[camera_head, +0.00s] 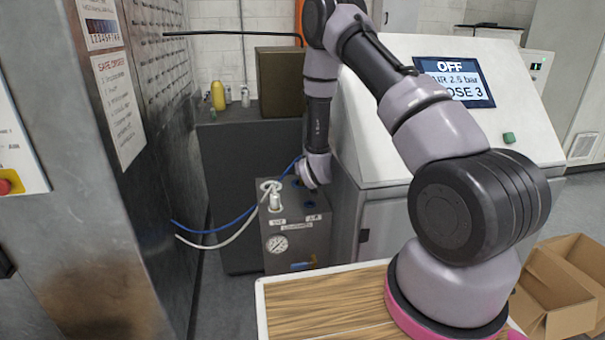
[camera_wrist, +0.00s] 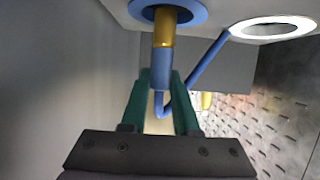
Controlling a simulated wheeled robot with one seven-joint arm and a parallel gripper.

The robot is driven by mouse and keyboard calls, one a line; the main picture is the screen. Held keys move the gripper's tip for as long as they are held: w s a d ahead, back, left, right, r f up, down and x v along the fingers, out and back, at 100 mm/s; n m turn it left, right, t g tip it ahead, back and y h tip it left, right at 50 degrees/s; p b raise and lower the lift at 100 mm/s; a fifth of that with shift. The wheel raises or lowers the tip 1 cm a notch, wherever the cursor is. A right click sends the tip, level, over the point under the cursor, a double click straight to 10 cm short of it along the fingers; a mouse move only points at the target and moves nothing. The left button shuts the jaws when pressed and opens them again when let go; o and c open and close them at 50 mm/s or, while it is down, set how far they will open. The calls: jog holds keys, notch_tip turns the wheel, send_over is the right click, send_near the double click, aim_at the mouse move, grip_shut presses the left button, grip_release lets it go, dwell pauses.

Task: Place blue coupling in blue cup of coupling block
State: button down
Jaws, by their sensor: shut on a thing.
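My gripper (camera_wrist: 162,85) shows two green fingers shut on the blue coupling (camera_wrist: 161,70), a blue body with a brass-coloured neck. Its far end meets or overlaps a blue ring (camera_wrist: 195,10) on a pale surface; I cannot tell whether it is seated. In the head view the coupling block (camera_head: 295,243) is a dark grey box with a round gauge. My gripper and the coupling cannot be made out there; the end of my arm is at the block's back right. A blue cup (camera_head: 310,204) shows on the block's top.
A blue hose (camera_wrist: 207,62) loops from the coupling past a white ring (camera_wrist: 275,28). A white coupling (camera_head: 274,201) with a white hose (camera_head: 222,240) stands on the block's left. The console (camera_head: 440,120) is close on the right; a metal cabinet (camera_head: 130,170) stands left.

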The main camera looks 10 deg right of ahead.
jog(key=shift+f, duration=1.2)
jog(key=shift+a, duration=0.1)
jog(key=shift+f, duration=0.15)
jog(key=c, duration=0.7)
grip_release()
jog(key=shift+o, duration=0.2)
jog(key=shift+s+r, duration=0.1)
jog(key=shift+r, duration=0.1)
jog(key=v, duration=1.1)
jog(key=shift+s+r, duration=0.2)
jog(key=shift+s, duration=0.15)
